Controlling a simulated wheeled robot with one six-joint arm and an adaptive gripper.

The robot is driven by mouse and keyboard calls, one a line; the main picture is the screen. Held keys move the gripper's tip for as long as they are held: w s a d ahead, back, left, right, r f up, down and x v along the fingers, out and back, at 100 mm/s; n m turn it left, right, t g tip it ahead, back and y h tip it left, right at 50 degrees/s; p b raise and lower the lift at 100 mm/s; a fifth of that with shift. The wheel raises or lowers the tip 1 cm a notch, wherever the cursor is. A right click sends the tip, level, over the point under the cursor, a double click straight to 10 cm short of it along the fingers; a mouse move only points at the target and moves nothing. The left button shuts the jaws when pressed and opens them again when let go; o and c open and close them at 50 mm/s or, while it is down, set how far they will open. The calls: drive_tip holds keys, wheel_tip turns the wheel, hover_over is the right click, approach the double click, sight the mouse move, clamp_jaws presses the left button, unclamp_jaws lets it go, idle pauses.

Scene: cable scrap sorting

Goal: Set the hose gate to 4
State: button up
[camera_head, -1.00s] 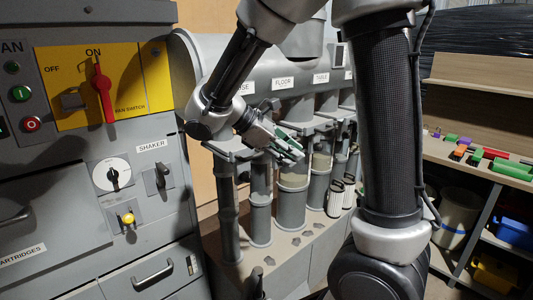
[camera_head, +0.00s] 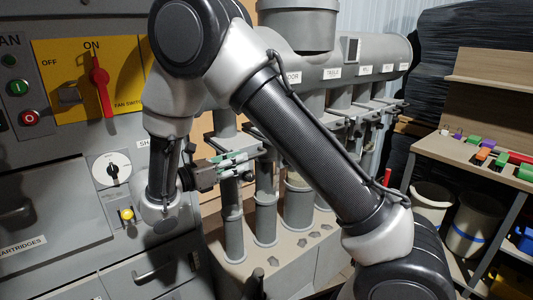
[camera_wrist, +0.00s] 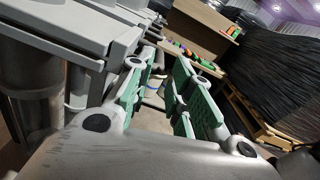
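A row of grey vertical ducts hangs under a large labelled pipe. The FLOOR label (camera_head: 292,77) is partly covered by my arm, and the HOSE label is hidden behind it. The leftmost duct (camera_head: 232,207) shows below my gripper; its gate is mostly hidden, and no scale number or gate setting can be read. My gripper (camera_head: 247,158) has green-padded fingers and is in front of the left ducts at gate height. In the wrist view the fingers (camera_wrist: 163,78) are apart with nothing between them. Grey gate plates (camera_wrist: 85,45) lie close on their left; contact cannot be told.
The grey cabinet with the yellow fan switch panel (camera_head: 75,75), red lever and shaker dial (camera_head: 112,170) stands close on the left. A TABLE label (camera_head: 333,72) and further gates extend right. A wooden bench (camera_head: 460,160) with coloured pieces and bins stands at the right.

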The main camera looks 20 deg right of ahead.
sight(261, 154)
drive_tip(key=x, duration=0.9)
drive_tip(key=shift+c, duration=0.4)
clamp_jaws()
